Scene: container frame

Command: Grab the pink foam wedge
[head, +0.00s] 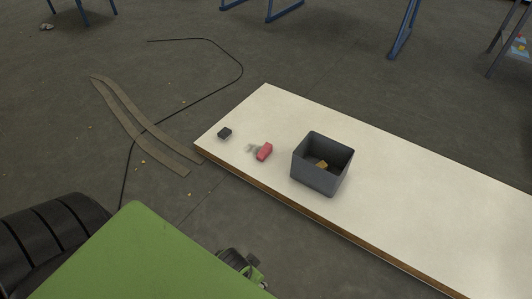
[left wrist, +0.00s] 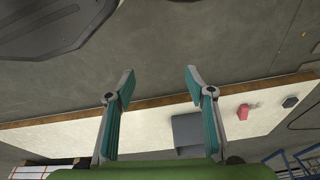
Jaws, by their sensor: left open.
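The pink foam wedge (head: 264,152) lies on the white tabletop (head: 430,215), left of a dark grey bin (head: 318,181) and close to the table's near edge. In the left wrist view the pink wedge (left wrist: 243,112) is to the right of the fingers, apart from them. My left gripper (left wrist: 160,72) is open, with nothing between its teal fingers. The grey bin (left wrist: 187,131) shows beyond the fingers, partly hidden behind the right one. My right gripper is not in view.
A small black block (head: 225,133) lies left of the wedge, and a small pale grey piece (head: 250,148) is beside it. The bin holds a yellowish piece (head: 321,165). Cable (head: 214,86) and brown strips (head: 137,124) lie on the floor. The tabletop right of the bin is clear.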

